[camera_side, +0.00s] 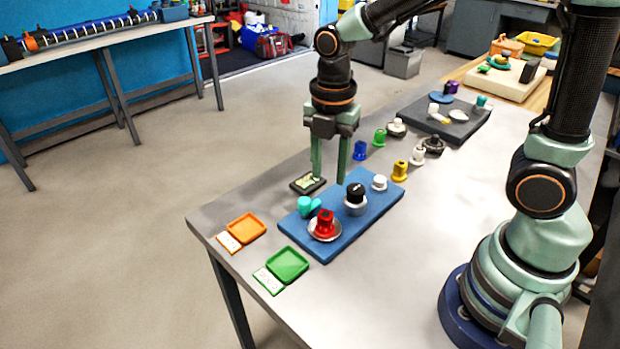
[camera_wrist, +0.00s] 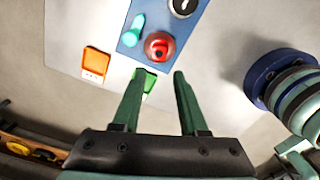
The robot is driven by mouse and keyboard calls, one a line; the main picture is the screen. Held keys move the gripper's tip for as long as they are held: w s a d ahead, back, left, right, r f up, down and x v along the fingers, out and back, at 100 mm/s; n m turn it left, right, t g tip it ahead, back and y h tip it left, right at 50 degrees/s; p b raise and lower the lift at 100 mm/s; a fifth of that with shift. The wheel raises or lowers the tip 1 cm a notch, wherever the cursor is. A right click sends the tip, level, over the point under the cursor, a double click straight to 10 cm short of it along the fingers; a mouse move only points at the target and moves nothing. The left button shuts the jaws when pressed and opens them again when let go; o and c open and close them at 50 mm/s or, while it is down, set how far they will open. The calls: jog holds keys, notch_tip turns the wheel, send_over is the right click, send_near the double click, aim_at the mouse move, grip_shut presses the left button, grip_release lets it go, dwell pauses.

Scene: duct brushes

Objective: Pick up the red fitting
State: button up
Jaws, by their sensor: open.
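The red fitting (camera_side: 325,223) stands upright on a silver round dish at the near end of the blue board (camera_side: 372,215). In the wrist view the red fitting (camera_wrist: 159,46) shows from above, beyond the fingertips and a little left of the middle between them. My gripper (camera_side: 329,180) is open and empty, with its green fingers pointing down above the table, behind the red fitting in the side view. The fingers also show in the wrist view (camera_wrist: 157,72), apart with nothing between them but a part of the green tray.
An orange tray (camera_side: 246,228) and a green tray (camera_side: 288,264) lie in front. Several other fittings stand farther back.

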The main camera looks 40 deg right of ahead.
aim_at(326, 214)
notch_tip(326, 214, down, 12)
jog(key=shift+w+f, duration=0.1)
jog(key=shift+f, duration=0.05)
dwell(0.6)
grip_shut()
